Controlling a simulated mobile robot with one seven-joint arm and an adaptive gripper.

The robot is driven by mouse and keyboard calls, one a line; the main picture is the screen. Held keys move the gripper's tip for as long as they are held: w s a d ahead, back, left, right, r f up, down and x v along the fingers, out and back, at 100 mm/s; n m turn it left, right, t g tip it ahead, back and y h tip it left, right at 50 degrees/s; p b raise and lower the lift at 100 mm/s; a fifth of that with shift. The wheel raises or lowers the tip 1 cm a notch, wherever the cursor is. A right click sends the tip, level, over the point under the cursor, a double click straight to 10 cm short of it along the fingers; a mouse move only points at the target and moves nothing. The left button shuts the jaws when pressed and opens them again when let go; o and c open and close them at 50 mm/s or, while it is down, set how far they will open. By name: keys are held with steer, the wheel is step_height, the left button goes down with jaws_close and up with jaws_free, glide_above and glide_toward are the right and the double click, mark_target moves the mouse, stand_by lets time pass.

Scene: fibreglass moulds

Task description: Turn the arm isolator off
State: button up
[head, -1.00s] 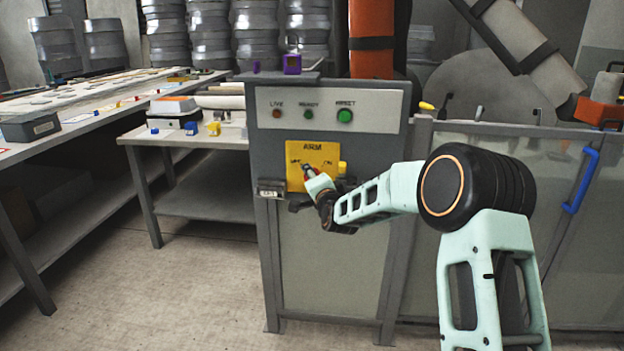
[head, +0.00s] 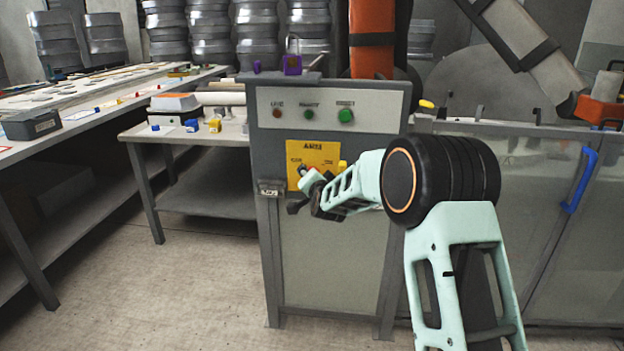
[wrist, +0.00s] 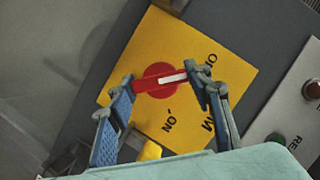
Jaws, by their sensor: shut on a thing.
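The arm isolator is a red rotary knob (wrist: 152,86) on a yellow plate (head: 322,156) marked ARM, OFF and ON, on the front of a grey cabinet. In the wrist view its white pointer line points towards the OFF lettering. My gripper (wrist: 162,92) has one blue finger at each end of the knob's red handle and is shut on it. In the head view my gripper (head: 304,180) reaches the plate's lower left, and only a bit of red shows; the knob is mostly hidden there.
Above the plate are a red lamp (head: 277,113), a green lamp (head: 308,114) and a green button (head: 345,115). A purple padlock (head: 292,65) stands on the cabinet top. A blue-handled glazed guard (head: 581,180) is at right, a side table (head: 205,136) at left.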

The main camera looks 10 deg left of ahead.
steer(key=shift+r, duration=0.1)
steer(key=o, duration=1.2)
steer(key=shift+c, duration=0.2)
steer(key=v, duration=1.2)
